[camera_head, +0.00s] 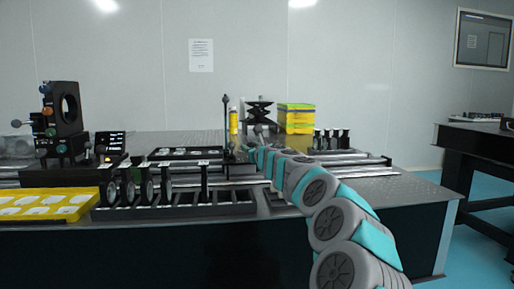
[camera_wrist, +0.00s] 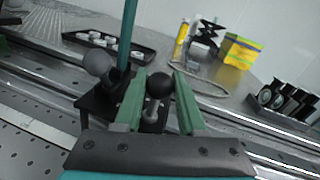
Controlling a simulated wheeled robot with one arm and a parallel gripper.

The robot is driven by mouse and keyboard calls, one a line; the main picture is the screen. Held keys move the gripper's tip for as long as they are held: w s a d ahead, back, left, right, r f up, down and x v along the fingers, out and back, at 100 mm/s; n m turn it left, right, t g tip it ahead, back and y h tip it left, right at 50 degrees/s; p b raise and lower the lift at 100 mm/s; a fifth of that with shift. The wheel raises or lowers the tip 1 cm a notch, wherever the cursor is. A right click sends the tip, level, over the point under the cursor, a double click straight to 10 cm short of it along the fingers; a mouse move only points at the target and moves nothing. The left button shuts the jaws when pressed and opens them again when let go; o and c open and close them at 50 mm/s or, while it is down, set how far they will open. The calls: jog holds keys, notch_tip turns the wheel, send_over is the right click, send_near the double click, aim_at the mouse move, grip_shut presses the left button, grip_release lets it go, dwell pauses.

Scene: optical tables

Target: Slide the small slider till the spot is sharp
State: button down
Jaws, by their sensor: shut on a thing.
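In the wrist view my gripper (camera_wrist: 158,88) has its two green fingers on either side of a black ball knob (camera_wrist: 159,84) on a short grey stem, and is shut on it. The knob belongs to a small dark slider (camera_wrist: 97,108) on the rails. A grey ball knob (camera_wrist: 98,63) and an upright teal post (camera_wrist: 128,32) stand just left of it. In the head view my gripper (camera_head: 252,150) is small at the rails, and the slider is mostly hidden there. I cannot make out a light spot in either view.
Long metal rails (camera_head: 340,158) cross the table. Lens holders (camera_head: 150,188) stand in a black rack at front left, near a yellow tray (camera_head: 75,207). A black optic mount (camera_head: 66,108) and small dark display (camera_head: 109,143) are at left. Yellow-green boxes (camera_head: 296,118) stand behind.

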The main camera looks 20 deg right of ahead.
jog(key=c, duration=0.5)
grip_release()
jog(key=shift+d, duration=0.1)
jog(key=shift+s, duration=0.1)
jog(key=shift+s+a+b, duration=0.2)
jog(key=shift+s+b, duration=0.5)
jog(key=shift+s, duration=3.15)
